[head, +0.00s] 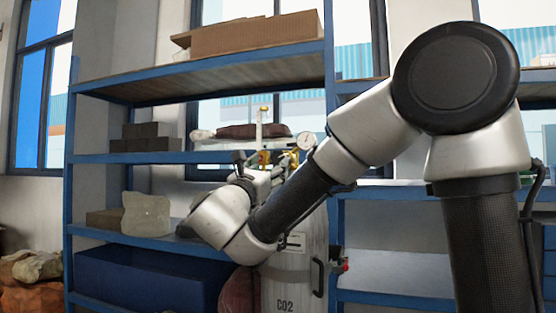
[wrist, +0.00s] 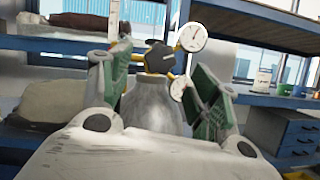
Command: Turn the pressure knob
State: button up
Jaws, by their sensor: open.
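A grey gas cylinder (head: 297,265) marked CO2 stands in front of the shelf in the head view, partly behind my arm. A yellowish regulator and a round white gauge (head: 306,141) are at its top. In the wrist view a black knob (wrist: 160,58) shows just beyond my gripper (wrist: 158,72), between the fingers in the picture. Its gauges (wrist: 193,37) are right of the knob, and the cylinder's rounded top (wrist: 154,102) is below. My gripper is open, with green pads facing inward, and holds nothing. I cannot tell whether either finger touches the knob.
A blue shelf (head: 199,70) stands behind the cylinder. It holds a cardboard box (head: 255,35), dark blocks (head: 147,137), a pale sack (head: 146,214) and a blue bin (head: 150,275). A drawer unit (wrist: 297,135) is at the right in the wrist view.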

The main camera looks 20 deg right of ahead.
aim_at(277, 159)
jog(key=x, duration=0.7)
jog(key=c, duration=1)
jog(key=m+g+h, duration=0.1)
jog(key=m, duration=0.2)
jog(key=shift+a+m, duration=0.1)
jog(key=shift+m, duration=0.3)
jog(key=m+g+h, duration=0.1)
jog(key=m, duration=0.2)
jog(key=shift+g, duration=0.4)
jog(key=o, duration=1)
